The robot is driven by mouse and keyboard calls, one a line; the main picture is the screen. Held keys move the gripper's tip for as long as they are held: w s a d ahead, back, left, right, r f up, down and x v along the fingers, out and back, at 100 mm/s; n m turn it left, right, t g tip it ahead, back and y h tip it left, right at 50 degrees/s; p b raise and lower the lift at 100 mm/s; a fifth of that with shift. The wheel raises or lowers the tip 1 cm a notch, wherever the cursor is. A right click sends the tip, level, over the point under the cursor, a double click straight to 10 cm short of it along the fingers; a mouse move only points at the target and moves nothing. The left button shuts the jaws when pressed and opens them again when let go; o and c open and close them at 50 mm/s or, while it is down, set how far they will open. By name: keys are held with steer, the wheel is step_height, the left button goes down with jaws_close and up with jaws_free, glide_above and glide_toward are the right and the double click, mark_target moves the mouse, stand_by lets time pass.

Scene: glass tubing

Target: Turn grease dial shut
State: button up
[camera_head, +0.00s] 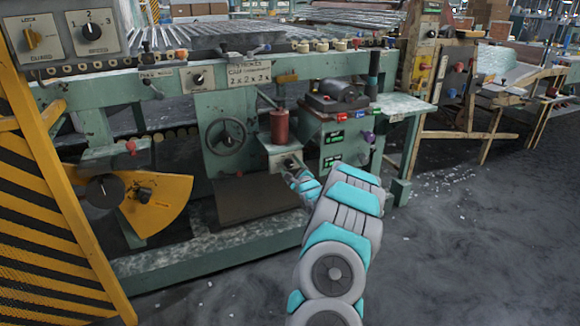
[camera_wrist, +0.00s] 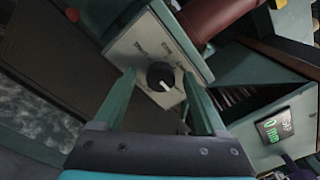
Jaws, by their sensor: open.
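The grease dial, a small black knob with a white pointer line, shows in the wrist view (camera_wrist: 160,77) on a pale square plate (camera_wrist: 133,45). The plate is on the front of a box below a red-brown cylinder (camera_head: 280,126). In the head view the dial (camera_head: 290,163) is small and partly covered by my gripper. My gripper (camera_wrist: 164,92) is open, with one teal finger on each side of the dial. I cannot tell whether the fingers touch it. Lettering on the plate is too blurred to read.
A spoked handwheel (camera_head: 225,136) is left of the dial box. A black box with a green display (camera_wrist: 274,127) is close on the right. A yellow quadrant with a black knob (camera_head: 152,203) is at the lower left, near a striped yellow guard (camera_head: 40,220). Open floor lies right.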

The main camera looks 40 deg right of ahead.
steer(key=shift+w+d, duration=0.1)
steer(key=shift+w, duration=0.15)
steer(key=shift+c, duration=0.4)
jaws_close()
